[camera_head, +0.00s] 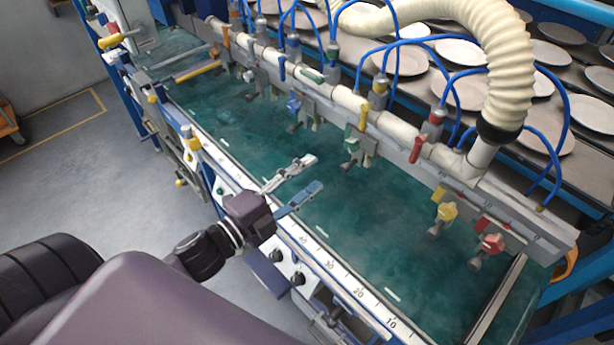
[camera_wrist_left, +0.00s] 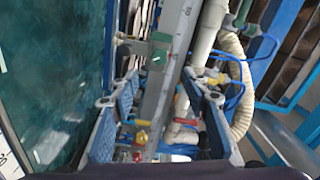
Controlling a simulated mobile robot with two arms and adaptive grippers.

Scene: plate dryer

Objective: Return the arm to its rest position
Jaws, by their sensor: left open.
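My left arm comes in from the lower left of the head view. Its left gripper (camera_head: 316,172) is over the green belt (camera_head: 375,235), near the belt's front edge. Its two fingers are apart with nothing between them, and they point toward the pipe with valves. The fingers also frame both sides of the left wrist view (camera_wrist_left: 158,82), where the rail and coloured valves show behind the gap. The gripper looks clear of the valves in the head view. My right gripper is in neither view.
The white pipe (camera_head: 345,98) with coloured valves, nozzles and blue hoses crosses above the belt. A ribbed hose (camera_head: 500,70) joins its right end. Plates (camera_head: 460,90) lie behind. A white ruler edge (camera_head: 350,285) runs along the front. Open floor (camera_head: 90,170) is at left.

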